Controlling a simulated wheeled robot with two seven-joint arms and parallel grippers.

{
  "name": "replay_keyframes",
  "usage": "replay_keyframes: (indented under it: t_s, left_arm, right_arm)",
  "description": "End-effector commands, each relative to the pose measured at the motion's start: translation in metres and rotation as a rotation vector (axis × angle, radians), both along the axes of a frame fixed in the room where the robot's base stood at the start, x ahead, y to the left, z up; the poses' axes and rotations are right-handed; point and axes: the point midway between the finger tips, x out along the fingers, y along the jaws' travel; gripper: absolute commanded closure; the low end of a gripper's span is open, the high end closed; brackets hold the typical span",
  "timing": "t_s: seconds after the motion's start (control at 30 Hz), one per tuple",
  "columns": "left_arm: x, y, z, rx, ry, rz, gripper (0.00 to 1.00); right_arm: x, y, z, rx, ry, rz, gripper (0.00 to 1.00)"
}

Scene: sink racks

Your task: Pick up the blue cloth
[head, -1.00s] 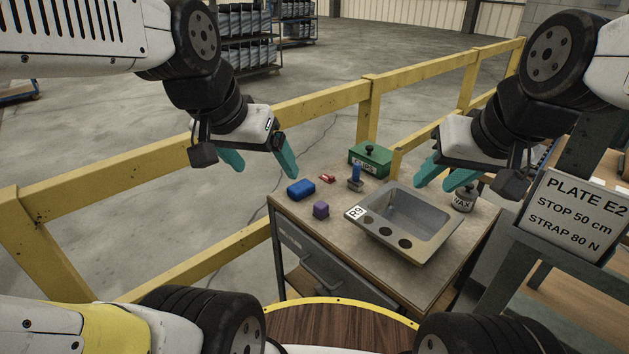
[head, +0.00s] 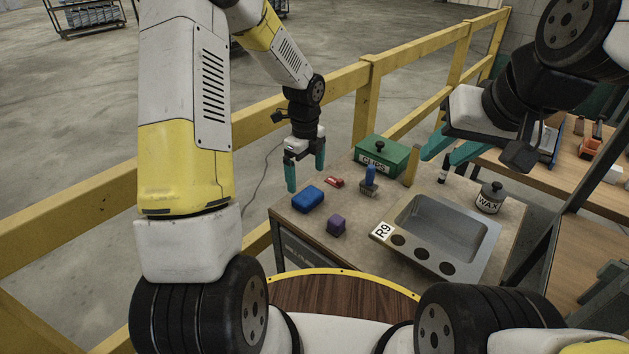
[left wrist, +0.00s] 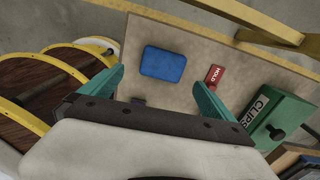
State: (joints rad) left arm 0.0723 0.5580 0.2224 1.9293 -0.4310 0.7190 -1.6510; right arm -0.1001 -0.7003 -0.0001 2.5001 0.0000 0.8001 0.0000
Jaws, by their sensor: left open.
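The blue cloth (head: 308,199), a folded rounded block, lies flat near the left corner of the workbench top (head: 358,234). In the left wrist view the blue cloth (left wrist: 163,64) lies beyond and between the fingertips, untouched. My left gripper (head: 305,174) is open and empty, pointing down above and behind the cloth; it also shows in the left wrist view (left wrist: 160,85). My right gripper (head: 450,155) hangs above the right back part of the bench, with its teal fingers apart and nothing between them.
A purple block (head: 336,225), a red tag (head: 334,182) and a blue-handled tool (head: 370,178) stand near the cloth. A green CLIPS box (head: 382,157), a grey sink plate (head: 440,230) and a WAX pot (head: 490,198) are further right. A yellow rail (head: 330,85) runs behind.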

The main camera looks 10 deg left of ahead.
Motion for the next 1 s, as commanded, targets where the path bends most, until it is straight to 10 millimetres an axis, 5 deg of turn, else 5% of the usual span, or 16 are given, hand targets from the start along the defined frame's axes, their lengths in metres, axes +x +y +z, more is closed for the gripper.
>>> replay_keyframes:
  t_s: [0.63,1.0]
  left_arm:
    - [0.006,-0.003,-0.081,0.0,0.016,-0.057,0.0]
    - [0.007,-0.003,-0.09,-0.001,0.013,-0.055,0.04]
  right_arm:
    - [0.0,0.0,0.0,0.0,0.0,0.0,0.64]
    - [0.0,0.0,0.0,0.0,0.0,0.0,0.64]
